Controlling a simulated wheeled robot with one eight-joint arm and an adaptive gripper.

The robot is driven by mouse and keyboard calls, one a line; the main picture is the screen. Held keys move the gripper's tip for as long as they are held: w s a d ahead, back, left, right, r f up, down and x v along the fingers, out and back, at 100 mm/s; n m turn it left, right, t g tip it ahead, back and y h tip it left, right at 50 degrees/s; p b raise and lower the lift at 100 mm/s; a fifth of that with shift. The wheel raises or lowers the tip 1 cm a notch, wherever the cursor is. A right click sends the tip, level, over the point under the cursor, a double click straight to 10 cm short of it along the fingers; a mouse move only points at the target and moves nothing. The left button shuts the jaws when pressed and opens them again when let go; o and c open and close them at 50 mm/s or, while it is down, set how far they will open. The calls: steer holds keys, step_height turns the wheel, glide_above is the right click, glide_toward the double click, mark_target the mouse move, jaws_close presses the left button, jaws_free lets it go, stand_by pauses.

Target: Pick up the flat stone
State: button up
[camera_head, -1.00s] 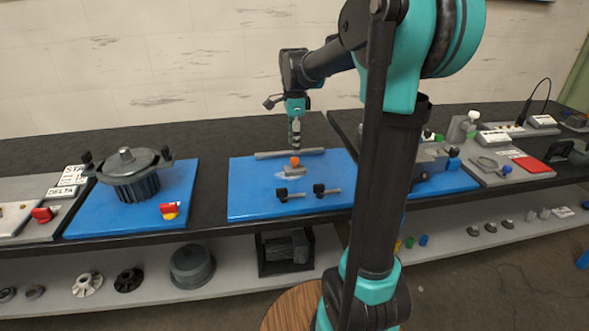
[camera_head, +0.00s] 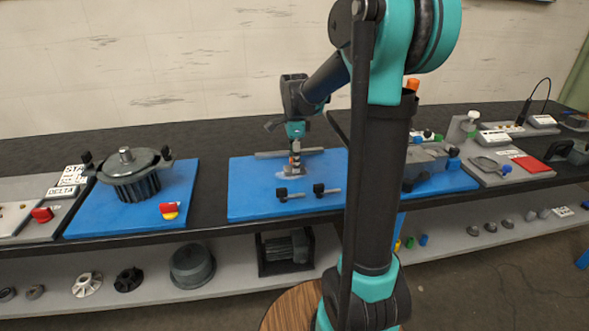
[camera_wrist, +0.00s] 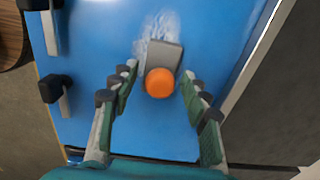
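A grey flat block with an orange knob (camera_wrist: 160,83) shows in the wrist view. The grey part (camera_wrist: 161,54) lies on a blue mat (camera_wrist: 215,20), over a pale streaky patch; it looks like the flat stone, though I cannot be sure. My gripper (camera_wrist: 158,72) is open, with one finger on each side of the knob, and a gap shows on both sides. In the head view my gripper (camera_head: 295,165) points down over the block and hides most of it; a grey edge of the block (camera_head: 284,176) shows low on the mat.
Two black-headed clamps or bolts (camera_head: 282,194) (camera_head: 320,190) lie on the mat in front. A long grey bar (camera_head: 270,154) lies behind. A dark pot-like housing (camera_head: 128,175) stands on another blue mat at left. Grey fixtures (camera_head: 425,160) stand at right.

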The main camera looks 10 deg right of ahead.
jaws_close()
steer(key=shift+r, duration=0.1)
step_height(320, 180, up, 20)
stand_by(0.6)
